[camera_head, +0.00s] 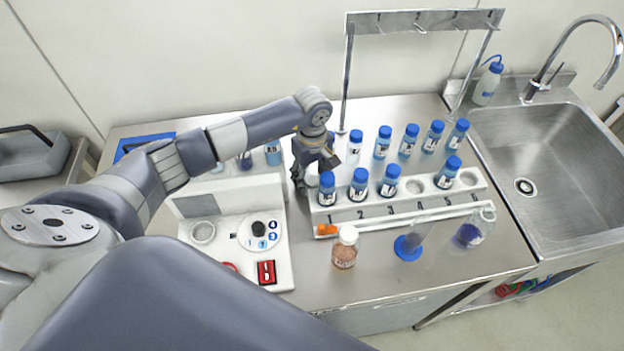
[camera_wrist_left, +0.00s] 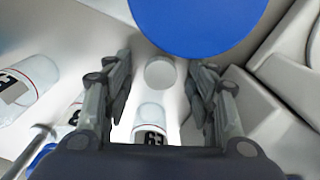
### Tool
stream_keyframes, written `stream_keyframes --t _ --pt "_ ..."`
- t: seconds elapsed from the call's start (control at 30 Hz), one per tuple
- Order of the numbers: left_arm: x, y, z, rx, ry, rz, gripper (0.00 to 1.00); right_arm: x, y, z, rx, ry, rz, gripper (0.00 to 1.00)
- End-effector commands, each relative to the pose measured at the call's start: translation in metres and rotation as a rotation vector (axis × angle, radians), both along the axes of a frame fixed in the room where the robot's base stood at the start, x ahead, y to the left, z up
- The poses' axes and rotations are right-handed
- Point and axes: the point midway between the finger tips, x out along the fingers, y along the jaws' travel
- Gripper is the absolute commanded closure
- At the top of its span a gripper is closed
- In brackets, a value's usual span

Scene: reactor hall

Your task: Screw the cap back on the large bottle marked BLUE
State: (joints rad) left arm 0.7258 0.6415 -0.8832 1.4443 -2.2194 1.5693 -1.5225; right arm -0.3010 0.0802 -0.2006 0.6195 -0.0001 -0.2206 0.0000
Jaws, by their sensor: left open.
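My left gripper (camera_head: 310,172) is over the bench at the left end of the numbered rack, beside its first blue-capped bottle (camera_head: 327,189). In the left wrist view the gripper (camera_wrist_left: 162,75) is open, with nothing held between its fingers. Beyond the fingers are a pale round disc (camera_wrist_left: 160,73) and a labelled clear container (camera_wrist_left: 150,128). A large blue disc (camera_wrist_left: 195,12) fills the top of that view; I cannot tell whether it is a cap. No label reading BLUE is legible, and I cannot pick out the loose cap. My right gripper is out of view.
Several blue-capped bottles (camera_head: 409,142) stand behind the rack (camera_head: 400,210). A white-capped bottle (camera_head: 345,248), a blue-based cylinder (camera_head: 408,248) and a flask (camera_head: 475,232) stand in front. A white device (camera_head: 275,255) is left; a sink (camera_head: 550,170) is right.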

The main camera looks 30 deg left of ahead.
Motion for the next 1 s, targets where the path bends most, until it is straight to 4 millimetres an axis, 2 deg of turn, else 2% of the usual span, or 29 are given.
stream_keyframes --t 0.03,0.1,0.3,0.7,0.87,1.0 --pt "0.000 0.000 0.000 0.000 0.000 0.000 0.48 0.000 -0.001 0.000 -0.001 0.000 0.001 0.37" --pt "0.000 0.000 0.000 0.000 0.000 0.000 0.58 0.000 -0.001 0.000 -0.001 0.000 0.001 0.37" --pt "0.000 0.000 0.000 0.000 0.000 0.000 0.80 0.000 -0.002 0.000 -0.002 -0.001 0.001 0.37" --pt "0.001 0.000 0.005 0.000 -0.001 0.000 0.81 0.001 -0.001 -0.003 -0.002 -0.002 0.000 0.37" --pt "0.002 0.001 0.028 0.001 -0.006 -0.002 0.81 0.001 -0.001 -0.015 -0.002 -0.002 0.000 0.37" --pt "0.002 0.001 0.057 0.001 -0.005 -0.001 0.81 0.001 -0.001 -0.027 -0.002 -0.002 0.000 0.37"
